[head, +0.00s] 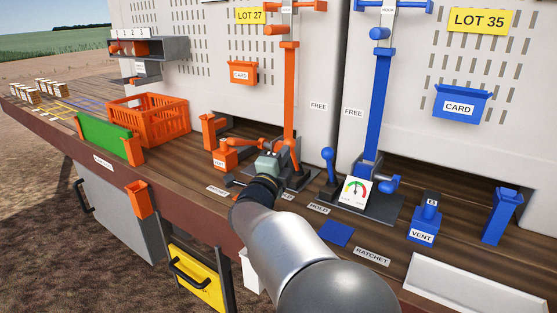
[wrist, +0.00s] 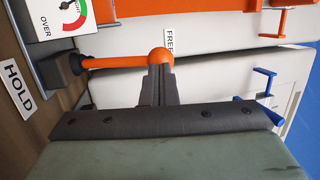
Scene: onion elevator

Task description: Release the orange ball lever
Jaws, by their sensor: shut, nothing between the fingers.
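The orange ball lever (wrist: 112,62) shows in the wrist view as an orange rod from a dark pivot block, ending in a round orange ball (wrist: 160,57). My gripper (wrist: 158,72) has its dark fingers shut with nothing between them. The fingertips overlap the near edge of the ball in that view; I cannot tell whether they touch it. In the head view my gripper (head: 273,154) is beside the base of the orange post, and the orange lever (head: 283,147) is partly hidden behind it.
A white HOLD label (wrist: 16,88) and a gauge (wrist: 65,14) are near the lever. The tall orange post (head: 290,90) rises close by. A blue ball lever (head: 328,155) and blue post (head: 378,100) stand to the right. An orange vent box (head: 225,158) is left.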

